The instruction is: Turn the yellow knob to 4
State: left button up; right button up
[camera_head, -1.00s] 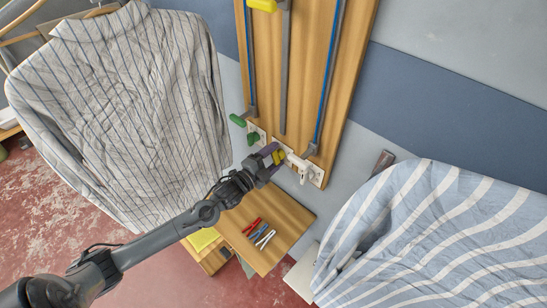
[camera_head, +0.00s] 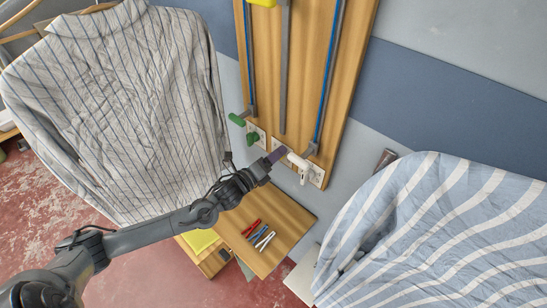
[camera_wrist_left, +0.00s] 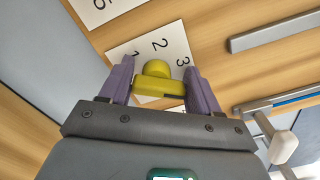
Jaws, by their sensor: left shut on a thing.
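The yellow knob (camera_wrist_left: 158,82) sits on a white dial plate (camera_wrist_left: 150,50) on the wooden board. In the left wrist view the numbers 1, 2 and 3 show around it; the rest of the dial is hidden. My left gripper (camera_wrist_left: 160,88) has its purple fingers on both sides of the knob's bar, shut on it. In the head view the left gripper (camera_head: 277,155) is at the lower part of the board and hides the knob. My right gripper is not in view.
A white knob (camera_head: 298,162) is close on the right of the gripper. A striped shirt (camera_head: 120,110) hangs left, and striped cloth (camera_head: 440,240) lies right. A small wooden table (camera_head: 275,255) with pens stands below.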

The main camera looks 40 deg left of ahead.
pick_arm(q)
jog(key=m+b, duration=0.1)
jog(key=m, duration=0.4)
jog(key=shift+d, duration=0.15)
dwell(0.3)
jog(key=o, duration=1)
jog(key=shift+c, duration=0.2)
jog(key=shift+s, duration=0.1)
jog(key=s+b, duration=0.2)
jog(key=s, duration=0.8)
jog(key=shift+s+a, duration=0.25)
jog(key=shift+s, duration=0.05)
